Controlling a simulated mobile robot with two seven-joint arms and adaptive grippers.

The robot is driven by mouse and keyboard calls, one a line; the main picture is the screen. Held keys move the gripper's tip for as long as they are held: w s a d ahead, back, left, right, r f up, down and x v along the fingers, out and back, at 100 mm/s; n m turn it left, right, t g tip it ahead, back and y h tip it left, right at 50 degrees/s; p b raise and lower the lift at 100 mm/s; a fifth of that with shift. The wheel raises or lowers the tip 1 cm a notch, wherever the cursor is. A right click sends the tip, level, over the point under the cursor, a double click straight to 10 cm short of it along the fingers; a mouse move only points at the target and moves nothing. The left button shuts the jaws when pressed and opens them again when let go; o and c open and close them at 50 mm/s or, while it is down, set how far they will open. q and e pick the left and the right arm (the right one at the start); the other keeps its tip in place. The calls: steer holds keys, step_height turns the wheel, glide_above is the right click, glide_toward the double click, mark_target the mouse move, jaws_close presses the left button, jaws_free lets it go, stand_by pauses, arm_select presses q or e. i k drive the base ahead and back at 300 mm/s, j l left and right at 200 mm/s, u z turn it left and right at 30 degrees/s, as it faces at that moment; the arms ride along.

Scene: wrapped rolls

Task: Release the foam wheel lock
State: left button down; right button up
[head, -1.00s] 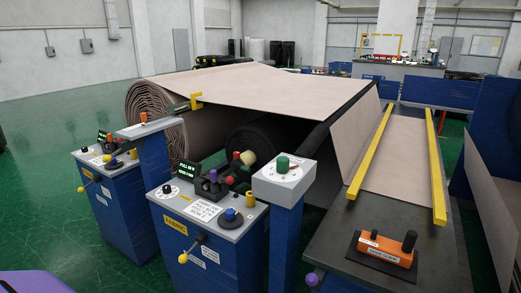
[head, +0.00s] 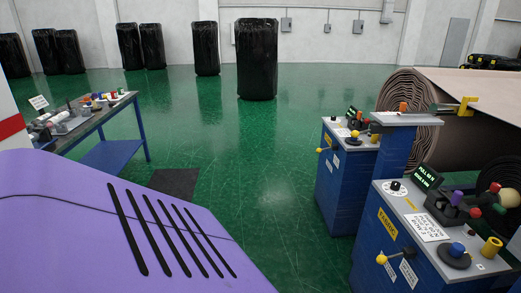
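I cannot make out a part marked as the foam wheel lock. The near blue console (head: 400,236) stands at the lower right with a "FABRIC" label. Its grey top carries a lit display (head: 428,177), a blue knob (head: 457,248), a yellow cylinder (head: 491,247) and coloured handles. A yellow-knobbed lever (head: 382,259) sticks out of its front. A second blue console (head: 340,180) stands behind it with similar controls and a yellow-knobbed lever (head: 320,150). Neither of my grippers is in view.
A purple slotted surface (head: 80,230) fills the lower left. A blue-legged bench (head: 110,115) with small tools stands behind it. Black-wrapped rolls (head: 257,60) stand along the back. A large fabric roll (head: 408,90) is at right. Green floor (head: 240,180) between is open.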

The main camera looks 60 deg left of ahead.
mark_target(318, 151)
steer(key=u, duration=1.5)
steer(key=i+j, duration=0.15)
steer(key=i, duration=0.45)
steer(key=i+j, duration=0.15)
steer(key=i, duration=0.4)
steer(key=i+j, duration=0.15)
steer(key=i, duration=0.45)
steer(key=i+j, duration=0.2)
steer(key=i, duration=0.35)
steer(key=i+j, duration=0.15)
steer(key=i, duration=0.45)
steer(key=i+j, duration=0.15)
steer(key=i, duration=0.4)
